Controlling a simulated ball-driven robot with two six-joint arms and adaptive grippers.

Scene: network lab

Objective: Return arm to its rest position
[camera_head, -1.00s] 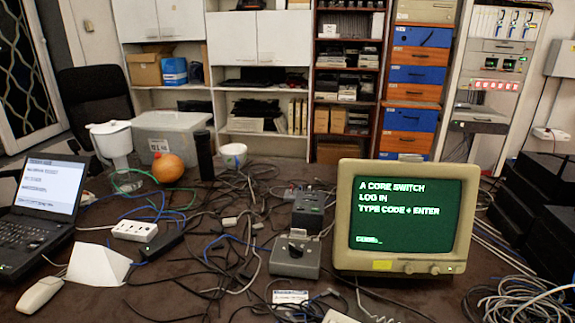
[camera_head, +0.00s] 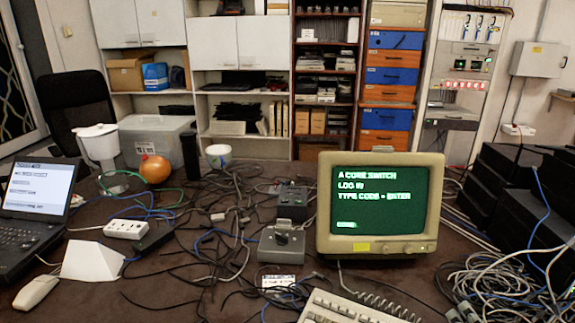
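Neither of my grippers and no part of my arms shows in the head view. A beige monitor (camera_head: 427,213) stands on the cluttered table, with green-black screen text that reads "A CORE SWITCH LOG IN TYPE CODE + ENTER". A beige keyboard (camera_head: 350,308) lies in front of it, cut off by the bottom edge. A grey switch box (camera_head: 281,247) with a knob sits left of the monitor, and a darker box (camera_head: 293,203) is behind it.
A laptop (camera_head: 38,208), white mouse (camera_head: 36,292), white wedge (camera_head: 92,262) and power strip (camera_head: 125,229) are at left. An orange ball (camera_head: 155,169) and black cylinder (camera_head: 190,157) stand behind. Cables cover the middle. Black boxes (camera_head: 512,190) and tangled cables (camera_head: 500,275) fill the right.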

